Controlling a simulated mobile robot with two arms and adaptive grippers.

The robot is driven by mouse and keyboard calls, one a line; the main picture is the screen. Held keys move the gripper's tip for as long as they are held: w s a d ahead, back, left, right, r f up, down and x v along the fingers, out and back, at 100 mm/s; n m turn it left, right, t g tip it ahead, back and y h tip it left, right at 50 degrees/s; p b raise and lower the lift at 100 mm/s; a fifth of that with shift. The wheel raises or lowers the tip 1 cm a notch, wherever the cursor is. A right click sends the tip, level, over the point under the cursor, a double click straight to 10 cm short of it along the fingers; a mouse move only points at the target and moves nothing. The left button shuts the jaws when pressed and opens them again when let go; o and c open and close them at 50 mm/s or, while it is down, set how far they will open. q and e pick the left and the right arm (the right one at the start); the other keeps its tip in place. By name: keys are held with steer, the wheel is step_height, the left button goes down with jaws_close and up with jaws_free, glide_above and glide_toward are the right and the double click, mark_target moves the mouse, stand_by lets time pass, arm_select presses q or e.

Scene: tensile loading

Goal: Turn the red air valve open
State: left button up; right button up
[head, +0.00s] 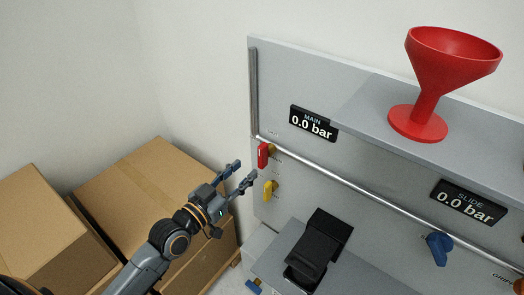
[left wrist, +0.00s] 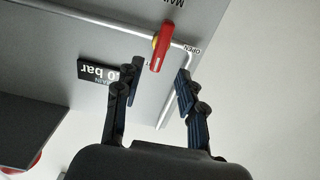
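The red air valve (head: 263,155) is a small red handle on a brass-coloured fitting at the left end of the silver pipe on the grey panel. Its handle hangs roughly upright in the head view. In the left wrist view the red handle (left wrist: 162,50) lies ahead of the fingers, a little above the gap between the tips, with an "OPEN" label beside it. My left gripper (head: 244,174) is open and empty, just left of the valve and apart from it. The left wrist view also shows its two spread fingers (left wrist: 160,88). My right gripper is not in view.
A yellow valve handle (head: 268,190) sits just below the red one. The MAIN display (head: 313,123) reads 0.0 bar. A blue handle (head: 439,248) is at lower right, and a red funnel (head: 430,85) stands on the shelf. Cardboard boxes (head: 150,190) fill the lower left.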

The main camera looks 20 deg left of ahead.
mark_target(259, 157)
arm_select(q)
steer(key=p+x, duration=0.1)
steer(key=x, duration=0.7)
steer(key=shift+w+d, duration=0.15)
steer(key=shift+w, duration=0.25)
jaws_close()
